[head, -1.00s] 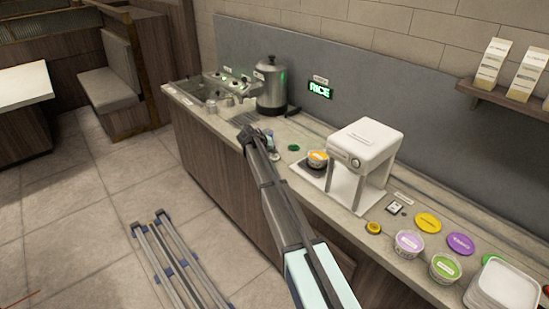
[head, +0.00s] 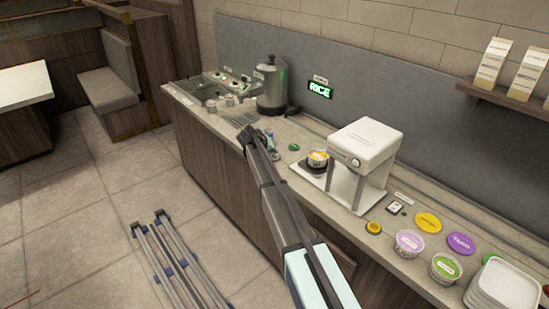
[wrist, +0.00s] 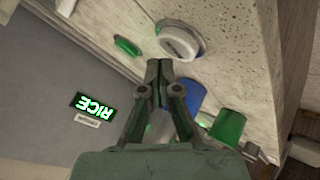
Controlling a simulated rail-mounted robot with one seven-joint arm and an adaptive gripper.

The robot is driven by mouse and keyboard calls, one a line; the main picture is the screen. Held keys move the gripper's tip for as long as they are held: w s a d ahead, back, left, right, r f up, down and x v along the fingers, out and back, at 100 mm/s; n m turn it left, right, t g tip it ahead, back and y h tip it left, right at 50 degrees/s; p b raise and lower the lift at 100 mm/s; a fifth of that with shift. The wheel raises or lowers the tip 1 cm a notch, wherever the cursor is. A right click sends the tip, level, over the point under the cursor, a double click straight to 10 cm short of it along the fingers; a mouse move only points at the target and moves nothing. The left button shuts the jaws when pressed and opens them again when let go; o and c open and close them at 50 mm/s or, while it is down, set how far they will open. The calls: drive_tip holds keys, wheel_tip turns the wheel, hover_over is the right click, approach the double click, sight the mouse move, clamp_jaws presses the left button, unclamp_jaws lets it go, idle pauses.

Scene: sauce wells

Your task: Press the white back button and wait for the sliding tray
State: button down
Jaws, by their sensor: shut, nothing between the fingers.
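A round white button (wrist: 180,42) with faint lettering sits on the counter in the wrist view. My gripper (wrist: 158,72) is shut and empty, its tips close beside the button in the picture; I cannot tell whether they touch it. In the head view, my gripper (head: 247,136) is over the counter's left part, and my arm hides part of what lies below. A white machine (head: 362,143) stands to the right, with a small yellow-lidded cup (head: 318,157) on a dark disc (head: 311,169) at its front left.
A green button (wrist: 127,46) lies near the white one; it also shows in the head view (head: 294,147). Blue (wrist: 187,95) and green (wrist: 228,127) items lie near my fingers. A metal urn (head: 271,88) stands behind. Tubs and lids fill the right end.

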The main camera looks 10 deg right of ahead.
drive_tip(key=shift+f+b, duration=0.35)
drive_tip(key=shift+f, duration=0.05)
